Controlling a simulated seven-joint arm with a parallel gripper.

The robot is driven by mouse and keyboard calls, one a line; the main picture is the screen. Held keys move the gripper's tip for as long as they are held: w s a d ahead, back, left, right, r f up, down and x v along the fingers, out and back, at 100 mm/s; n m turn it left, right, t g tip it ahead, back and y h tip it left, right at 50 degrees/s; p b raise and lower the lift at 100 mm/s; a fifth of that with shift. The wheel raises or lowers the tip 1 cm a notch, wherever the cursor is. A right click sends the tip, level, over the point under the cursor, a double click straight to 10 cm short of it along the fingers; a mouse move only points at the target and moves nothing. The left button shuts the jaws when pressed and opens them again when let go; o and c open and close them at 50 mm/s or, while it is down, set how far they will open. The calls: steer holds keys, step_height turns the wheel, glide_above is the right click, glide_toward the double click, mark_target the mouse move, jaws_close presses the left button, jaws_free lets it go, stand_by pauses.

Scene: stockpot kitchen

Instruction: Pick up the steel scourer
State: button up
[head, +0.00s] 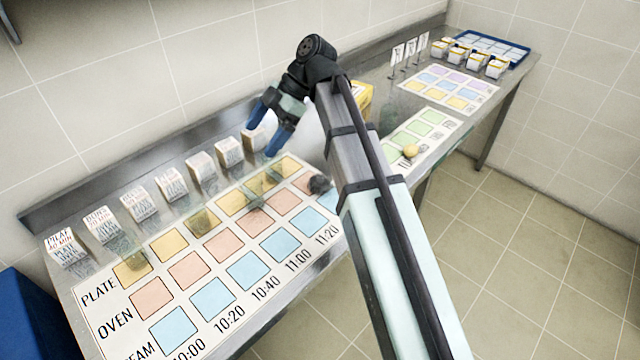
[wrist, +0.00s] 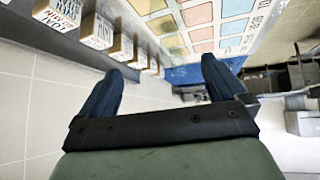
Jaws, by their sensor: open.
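The steel scourer appears to be the small dark grey, rough ball (head: 320,184) on the printed chart, near its right end by the coloured squares. My gripper (head: 260,139) is open and empty, with two blue fingers pointing down and left. It is above the back of the counter, near the row of small boxes, up and left of the scourer. In the wrist view the two fingers (wrist: 162,65) are spread apart with nothing between them. I cannot make out the scourer in the wrist view.
Several small labelled boxes (head: 171,184) line the counter's back by the wall. The chart (head: 150,318) carries some dim see-through shapes. A yellow ball (head: 410,151) lies on a green-squared sheet to the right. A blue tray (head: 520,53) stands at the far end.

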steer(key=w+d+f+m+t+h, duration=0.1)
steer(key=d+f+m+t+h, duration=0.1)
steer(key=d+m+h, duration=0.3)
steer(key=w+d+f+m+t+h, duration=0.1)
steer(key=d+f+h, duration=0.1)
steer(key=d, duration=0.5)
glide_above(320, 179)
steer(key=f, duration=0.6)
steer(key=shift+s+f, duration=0.2)
steer(key=shift+f, duration=0.05)
steer(key=shift+w+f, duration=0.15)
steer(key=shift+f, duration=3.35)
steer(key=shift+c, duration=0.3)
steer(key=c, duration=1)
steer(key=shift+r, duration=0.1)
